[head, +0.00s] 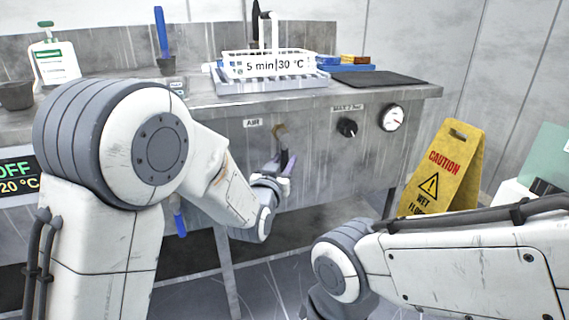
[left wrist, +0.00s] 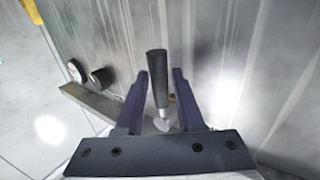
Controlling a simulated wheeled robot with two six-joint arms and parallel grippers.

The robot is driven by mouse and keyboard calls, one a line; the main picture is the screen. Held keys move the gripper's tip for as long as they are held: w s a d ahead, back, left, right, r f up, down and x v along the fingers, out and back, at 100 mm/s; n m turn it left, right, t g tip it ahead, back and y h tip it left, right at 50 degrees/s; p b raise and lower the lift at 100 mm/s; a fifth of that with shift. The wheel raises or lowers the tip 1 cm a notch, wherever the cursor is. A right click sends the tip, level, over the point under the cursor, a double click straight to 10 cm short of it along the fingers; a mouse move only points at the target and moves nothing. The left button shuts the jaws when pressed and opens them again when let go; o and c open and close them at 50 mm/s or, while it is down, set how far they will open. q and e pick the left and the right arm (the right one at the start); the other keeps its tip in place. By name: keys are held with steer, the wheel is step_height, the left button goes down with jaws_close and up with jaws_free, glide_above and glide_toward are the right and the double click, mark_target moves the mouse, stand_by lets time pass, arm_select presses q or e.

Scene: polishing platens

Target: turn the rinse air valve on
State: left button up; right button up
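The air valve (head: 279,130) sits on the sink's front panel under the "AIR" label (head: 252,123); only its brass-coloured upper part shows in the head view. In the left wrist view its dark lever handle (left wrist: 157,82) stands between my two fingers, with a gap on each side. My left gripper (head: 284,164) is open around the handle, close to the panel, and it also shows in the left wrist view (left wrist: 160,74). In the head view the gripper hides much of the lever. My right gripper is out of view; only the right arm shows.
A black "MAX 2 bar" knob (head: 347,128) and a pressure gauge (head: 392,118) sit right of the valve on the panel. A white basket (head: 268,64) marked "5 min|30 °C" stands on the sink top. A yellow caution sign (head: 443,168) stands at the right. A display reads OFF (head: 18,170).

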arm_select(q)
steer(key=shift+w+d, duration=0.1)
steer(key=shift+w, duration=0.15)
jaws_close()
stand_by(1.4)
